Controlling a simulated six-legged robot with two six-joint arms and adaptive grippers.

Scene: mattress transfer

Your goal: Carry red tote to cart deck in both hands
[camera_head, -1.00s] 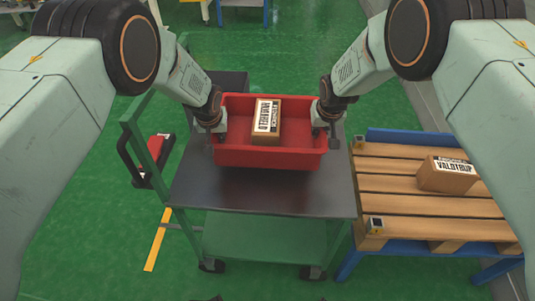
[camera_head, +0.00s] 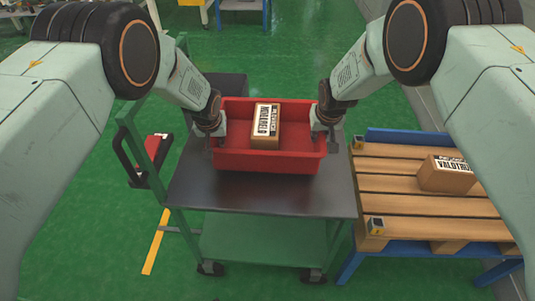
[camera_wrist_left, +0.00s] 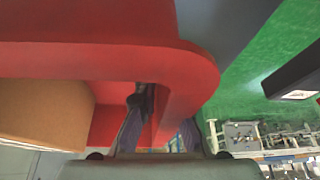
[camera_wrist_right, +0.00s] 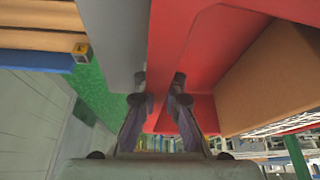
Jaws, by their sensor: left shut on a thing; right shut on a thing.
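The red tote (camera_head: 265,161) is over the dark deck of the green cart (camera_head: 262,195), towards its back. I cannot tell whether its base touches the deck. A brown labelled box (camera_head: 265,126) lies inside the tote. My left gripper (camera_head: 215,136) is shut on the tote's left wall; in the left wrist view the fingers (camera_wrist_left: 142,105) straddle the red wall (camera_wrist_left: 190,85). My right gripper (camera_head: 326,137) is shut on the tote's right wall; in the right wrist view the fingers (camera_wrist_right: 158,100) close around the red wall (camera_wrist_right: 195,50). The tote looks level.
A wooden pallet (camera_head: 410,205) on a blue stand is right of the cart, with another labelled box (camera_head: 447,174) on it. The deck's front part is bare.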

